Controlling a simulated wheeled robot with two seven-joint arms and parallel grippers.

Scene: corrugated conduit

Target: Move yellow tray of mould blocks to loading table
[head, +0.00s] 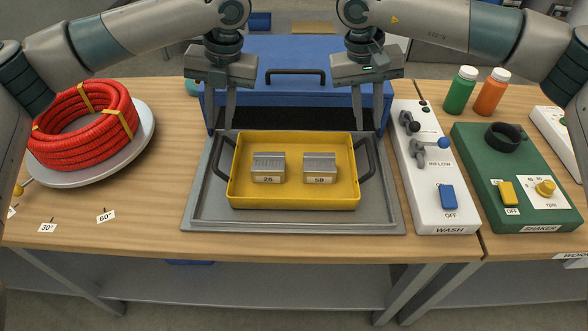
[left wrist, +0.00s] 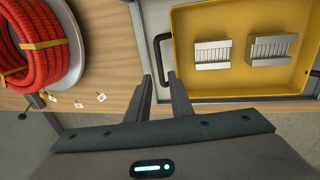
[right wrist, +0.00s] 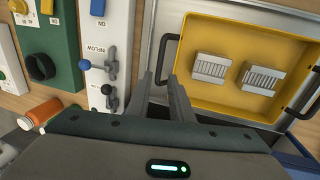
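The yellow tray (head: 294,198) sits level on a grey metal tray-like base (head: 200,215) on the wooden table. Two grey ribbed mould blocks, labelled 26 (head: 268,167) and 59 (head: 320,168), stand in it. Black handles stick out at its left (head: 222,165) and right (head: 367,165) sides. My left gripper (left wrist: 160,80) is open and empty, pointing down near the left handle. My right gripper (right wrist: 160,78) is open and empty near the right handle. Both wrist views show a gap between the fingers, with the handle just beyond the fingertips. Neither gripper visibly holds a handle.
A blue box (head: 300,60) stands behind the tray. A red conduit coil (head: 85,125) lies on a round plate at left. The white WASH panel (head: 440,205), green SHAKER unit (head: 530,195), and green (head: 460,90) and orange (head: 491,92) bottles are at right. Table front left is mostly clear.

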